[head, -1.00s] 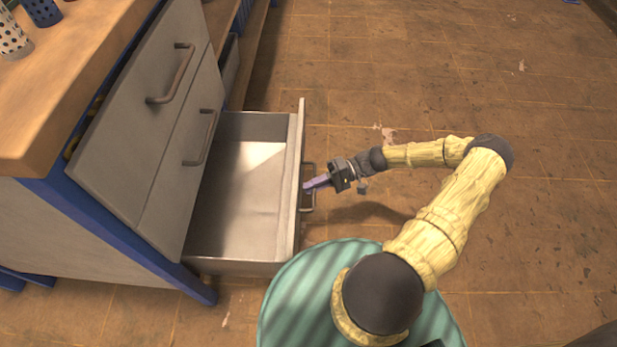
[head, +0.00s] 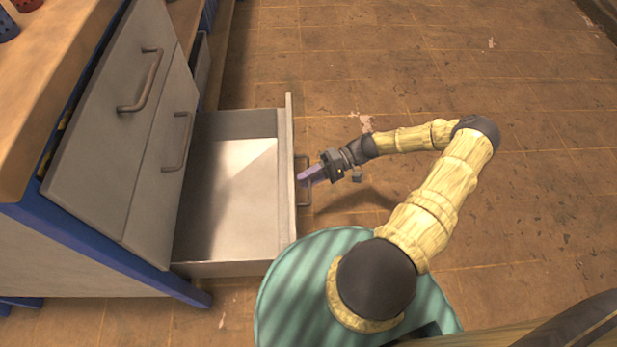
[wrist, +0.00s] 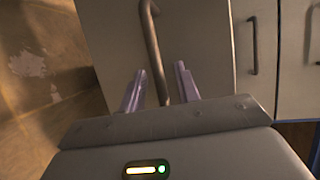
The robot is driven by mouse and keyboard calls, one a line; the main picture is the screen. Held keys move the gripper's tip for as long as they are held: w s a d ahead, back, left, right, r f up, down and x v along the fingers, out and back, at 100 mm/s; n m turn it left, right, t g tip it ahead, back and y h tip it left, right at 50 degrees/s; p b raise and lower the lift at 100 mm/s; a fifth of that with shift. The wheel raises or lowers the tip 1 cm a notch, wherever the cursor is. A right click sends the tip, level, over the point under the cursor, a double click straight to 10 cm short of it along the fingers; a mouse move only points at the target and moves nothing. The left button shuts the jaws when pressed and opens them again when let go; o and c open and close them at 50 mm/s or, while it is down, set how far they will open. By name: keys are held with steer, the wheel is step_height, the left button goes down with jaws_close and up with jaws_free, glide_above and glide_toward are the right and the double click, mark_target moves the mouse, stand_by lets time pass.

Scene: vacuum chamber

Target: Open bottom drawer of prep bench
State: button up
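The bottom drawer (head: 232,205) of the prep bench (head: 85,262) is pulled well out, and its grey inside looks empty. Its front (head: 288,180) faces right and carries a bar handle (head: 303,196). My gripper (head: 309,174) is at this handle, outside the drawer front. In the wrist view the handle (wrist: 151,35) runs down between the two purple fingers of my gripper (wrist: 160,68). The fingers stand apart with a gap on each side of the bar. The handle's lower end is hidden behind the gripper body.
Two closed fronts with handles, the upper (head: 105,110) and the middle (head: 160,165), sit above the open drawer. Cups (head: 8,25) stand on the wooden top (head: 60,60). The tiled floor (head: 400,60) to the right is clear.

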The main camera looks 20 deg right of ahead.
steer(key=p+v, duration=0.4)
steer(key=v, duration=1.3)
steer(key=shift+d, duration=0.2)
steer(key=w+a+r+g+h+p, duration=0.1)
steer(key=a+r+g+h+p, duration=0.25)
steer(key=a+r+h, duration=0.95)
steer(key=s+a+r+t+h+p, duration=0.1)
steer(key=s+a+r+t+p, duration=0.15)
steer(key=r, duration=0.45)
steer(key=s+a+r+t+h+p, duration=0.1)
steer(key=s+a+r+t, duration=0.2)
steer(key=r, duration=0.4)
steer(key=s+a+r+t+h+p, duration=0.1)
steer(key=s+a+r+t+p, duration=0.1)
steer(key=s+r, duration=0.35)
step_height(320, 180, up, 39)
steer(key=w+p, duration=0.1)
steer(key=p, duration=3.6)
steer(key=shift+w+d, duration=0.2)
